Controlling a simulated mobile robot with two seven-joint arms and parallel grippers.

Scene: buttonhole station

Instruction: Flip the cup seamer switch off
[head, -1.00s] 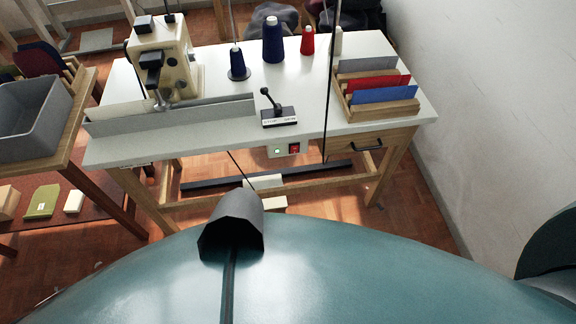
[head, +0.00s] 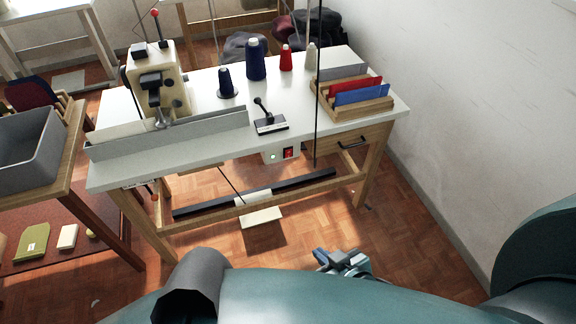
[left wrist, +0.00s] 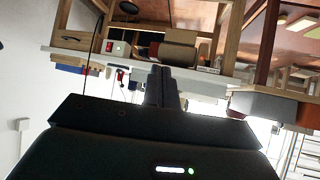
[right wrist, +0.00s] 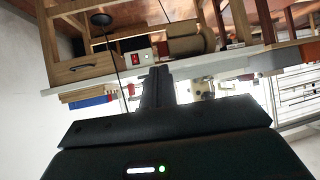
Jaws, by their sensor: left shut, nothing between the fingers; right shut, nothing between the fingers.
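I cannot read whether the rocker is tipped on or off. The box also shows in the left wrist view (left wrist: 119,48) and the right wrist view (right wrist: 146,56), both upside down. My right gripper (head: 343,260) is low in the head view, shut, empty and well short of the table. My left gripper (left wrist: 161,72) shows only in its own wrist view, shut and empty, apart from the box.
The white table (head: 215,130) carries a cream sewing machine (head: 160,85), thread cones, a black lever on a labelled base (head: 270,125) and a wooden rack (head: 352,105). A thin black rod (head: 317,90) stands just right of the box. Floor before the table is clear.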

